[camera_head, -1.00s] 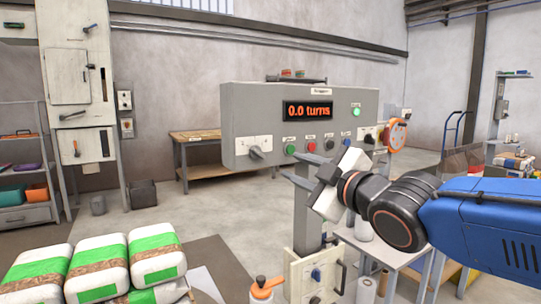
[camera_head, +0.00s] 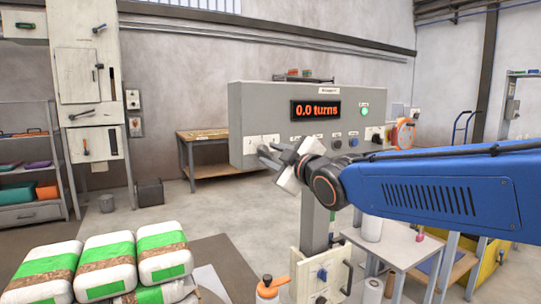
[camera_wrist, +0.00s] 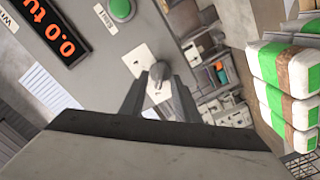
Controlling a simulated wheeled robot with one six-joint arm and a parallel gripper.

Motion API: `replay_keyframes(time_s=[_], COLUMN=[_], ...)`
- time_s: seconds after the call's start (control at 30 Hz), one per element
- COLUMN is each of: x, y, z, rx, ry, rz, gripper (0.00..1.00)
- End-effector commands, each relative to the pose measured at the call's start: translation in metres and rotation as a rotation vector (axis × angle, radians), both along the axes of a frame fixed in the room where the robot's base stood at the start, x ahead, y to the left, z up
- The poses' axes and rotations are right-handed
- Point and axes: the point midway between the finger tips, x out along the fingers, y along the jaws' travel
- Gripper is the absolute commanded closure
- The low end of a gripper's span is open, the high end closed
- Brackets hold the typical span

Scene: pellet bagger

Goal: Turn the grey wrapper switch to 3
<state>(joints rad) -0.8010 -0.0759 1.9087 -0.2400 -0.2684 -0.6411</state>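The grey wrapper switch (camera_wrist: 156,82) is a knob on a white plate (camera_wrist: 146,57) at the lower left of the grey control panel (camera_head: 243,98). In the wrist view the two fingers of my gripper (camera_wrist: 159,88) are apart, one on each side of the knob in the picture. I cannot tell whether they touch it. In the head view my gripper (camera_head: 266,155) is in front of the plate and largely hides the switch. The number the switch points to is too small to read. The panel display (camera_head: 317,110) reads "0.0 turns".
A green button (camera_wrist: 120,9) is near the switch plate in the wrist view. Other buttons and knobs line the panel's lower edge. Stacked green-and-white bags (camera_head: 108,262) stand at the front left, and an orange-topped bottle (camera_head: 269,287) is below the panel. A wooden table (camera_head: 205,134) is behind.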

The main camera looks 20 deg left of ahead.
Motion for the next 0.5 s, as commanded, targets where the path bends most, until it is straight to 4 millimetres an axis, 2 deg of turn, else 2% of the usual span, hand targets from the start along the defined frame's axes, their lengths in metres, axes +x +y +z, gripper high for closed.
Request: replay_keyframes(time_s=[0.13, 0.47, 0.5], x=[0.0062, 0.0075, 0.0075], y=[0.0072, 0.0088, 0.0087], z=[-0.0003, 0.0000, 0.0000], rx=[0.001, 0.000, 0.000], ry=[0.001, 0.000, 0.000], rz=[0.000, 0.000, 0.000], gripper=[0.71, 0.71, 0.78])
